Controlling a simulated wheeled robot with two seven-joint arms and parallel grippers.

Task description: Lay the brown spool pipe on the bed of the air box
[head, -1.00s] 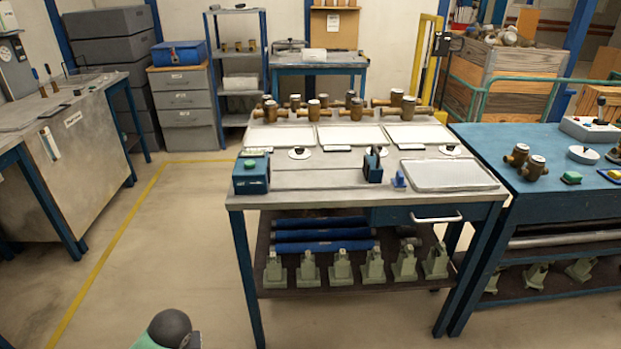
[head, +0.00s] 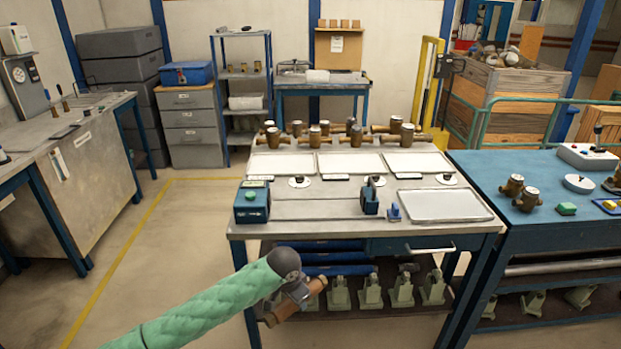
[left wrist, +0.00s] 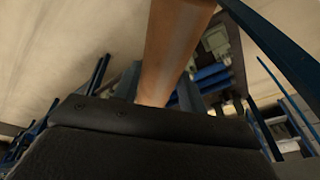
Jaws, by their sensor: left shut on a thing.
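The brown spool pipe (head: 281,312) is in my left gripper (head: 298,293), in front of the middle bench. It is tilted, its right end higher in the head view, and the gripper hides its middle. In the left wrist view the pipe (left wrist: 172,50) rises beyond the dark gripper body (left wrist: 150,125). The left gripper is shut on it. A bed with rails (head: 315,208) lies on the bench top between a teal block (head: 252,203) and a smaller blue block (head: 370,199); I take this as the air box. The bed looks empty. My right gripper is not in view.
The bench (head: 330,231) has white trays (head: 347,163) and several brown meters at its back, and a grey tray (head: 442,206) at right. Its lower shelf holds blue pipes and green stands (head: 370,292). A blue table (head: 530,225) adjoins at right. Floor is clear at left.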

